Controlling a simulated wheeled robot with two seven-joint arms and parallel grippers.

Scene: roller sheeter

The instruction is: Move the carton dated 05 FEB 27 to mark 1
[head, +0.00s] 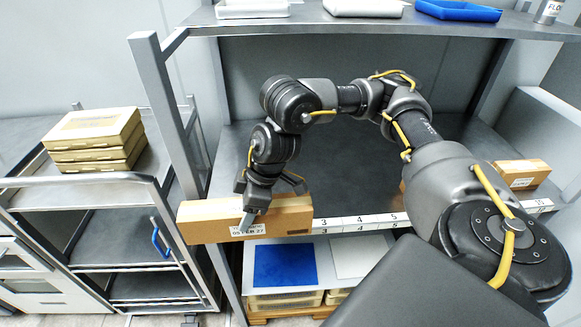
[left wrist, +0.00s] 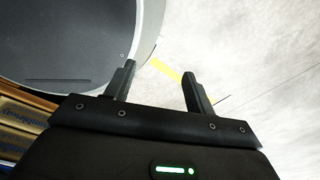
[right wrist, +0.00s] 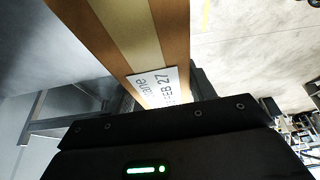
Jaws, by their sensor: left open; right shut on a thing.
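The long brown carton (head: 285,216) sits at the left front of the shelf, its left end reaching past the shelf's left post. Its label reads FEB 27 in the head view and also shows in the right wrist view (right wrist: 155,88). My right gripper (head: 250,218) is shut on this carton, fingers over its front near the label. The number strip (head: 360,222) on the shelf edge shows 3, 4 and 5; lower marks are hidden behind the carton. My left gripper (left wrist: 155,85) is open and empty, pointing at the floor; it is out of the head view.
Another carton (head: 522,173) lies at the right of the shelf, partly behind my arm. A steel cart (head: 90,190) with stacked gold boxes (head: 95,135) stands left of the shelf post (head: 170,115). Trays (head: 458,10) line the upper shelf. Mid-shelf is bare.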

